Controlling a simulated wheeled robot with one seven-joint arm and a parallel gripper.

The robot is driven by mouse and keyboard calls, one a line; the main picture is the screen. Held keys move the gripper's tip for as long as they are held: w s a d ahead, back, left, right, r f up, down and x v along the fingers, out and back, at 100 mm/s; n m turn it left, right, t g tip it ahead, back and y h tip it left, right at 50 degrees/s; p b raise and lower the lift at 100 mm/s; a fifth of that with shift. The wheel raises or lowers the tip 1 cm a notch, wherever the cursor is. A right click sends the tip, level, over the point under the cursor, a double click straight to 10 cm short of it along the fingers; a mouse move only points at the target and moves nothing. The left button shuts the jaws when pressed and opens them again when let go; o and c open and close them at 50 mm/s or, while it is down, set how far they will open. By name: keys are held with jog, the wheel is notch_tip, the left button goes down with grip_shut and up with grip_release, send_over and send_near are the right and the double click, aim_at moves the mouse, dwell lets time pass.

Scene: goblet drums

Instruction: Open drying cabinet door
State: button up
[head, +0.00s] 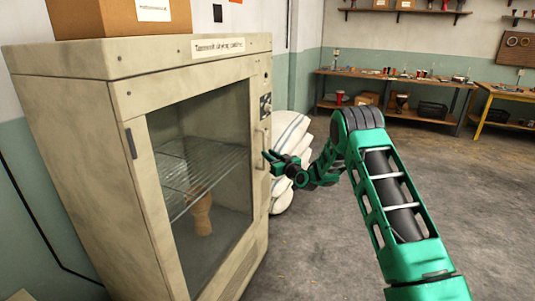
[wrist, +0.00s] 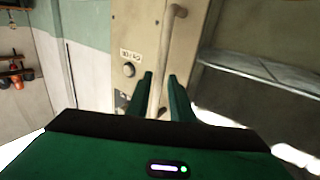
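The drying cabinet (head: 75,120) is a worn cream metal box at the left in the head view. Its door has a large glass window (head: 215,130) with a hinge (head: 131,143) on the left, and it looks closed. The upright bar handle (head: 261,134) is on the door's right side; it also shows in the wrist view (wrist: 170,42). My gripper (head: 268,160) is at the handle's height. In the wrist view my gripper (wrist: 160,78) has its two green fingers apart, with the handle's lower part showing between them. I cannot tell whether they touch it.
Inside are a wire shelf (head: 190,170) and a wooden goblet-shaped piece (head: 202,212). White sacks (head: 288,135) are stacked just right of the cabinet. A cardboard box (head: 120,17) sits on top. Workbenches (head: 390,77) stand at the back; the floor (head: 320,240) in front is clear.

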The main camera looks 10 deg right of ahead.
jog(key=shift+x, duration=2.25)
